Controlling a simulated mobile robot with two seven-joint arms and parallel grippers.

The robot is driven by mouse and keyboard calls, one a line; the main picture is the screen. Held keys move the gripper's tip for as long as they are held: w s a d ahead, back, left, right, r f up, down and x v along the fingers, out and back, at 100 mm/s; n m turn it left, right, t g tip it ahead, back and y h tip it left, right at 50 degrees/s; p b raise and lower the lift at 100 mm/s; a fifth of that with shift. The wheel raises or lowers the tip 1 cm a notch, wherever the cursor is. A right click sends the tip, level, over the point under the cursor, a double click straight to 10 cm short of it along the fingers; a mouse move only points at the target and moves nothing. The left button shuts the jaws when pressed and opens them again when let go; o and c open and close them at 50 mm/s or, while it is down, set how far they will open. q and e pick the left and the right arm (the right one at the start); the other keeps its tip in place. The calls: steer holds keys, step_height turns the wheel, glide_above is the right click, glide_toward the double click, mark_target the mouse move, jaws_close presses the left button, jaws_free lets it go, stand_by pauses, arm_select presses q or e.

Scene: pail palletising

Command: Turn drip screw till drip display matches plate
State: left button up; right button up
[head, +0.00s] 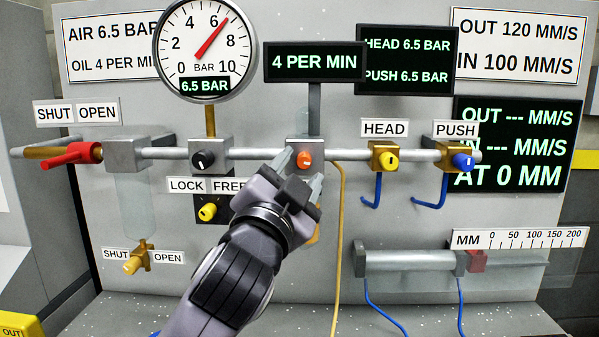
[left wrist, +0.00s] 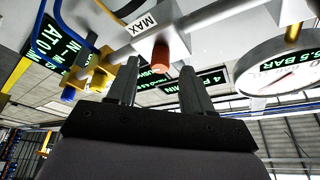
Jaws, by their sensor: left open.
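The orange drip screw (head: 304,157) sits on the front of a grey block on the pipe. It also shows in the left wrist view (left wrist: 161,55), beside a block marked MAX. The drip display (head: 314,62) above it reads 4 PER MIN. The plate (head: 108,63) at upper left reads AIR 6.5 BAR and OIL 4 PER MIN, its right end hidden by the gauge. My left gripper (head: 302,169) is open, its fingertips just short of the drip screw and on either side of it. I cannot tell whether they touch it. My right gripper is not in view.
A round gauge (head: 205,45) reads 6.5 BAR. A black knob (head: 203,160) is left of the screw; yellow HEAD (head: 390,160) and blue PUSH (head: 463,161) knobs are right. A red lever (head: 70,155) is far left. A cylinder (head: 408,260) sits lower right.

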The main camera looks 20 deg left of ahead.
arm_select(q)
steer(key=b+v, duration=0.1)
steer(key=v, duration=0.4)
steer(key=shift+s+f, duration=0.15)
steer(key=shift+s, duration=0.1)
steer(key=shift+s, duration=0.1)
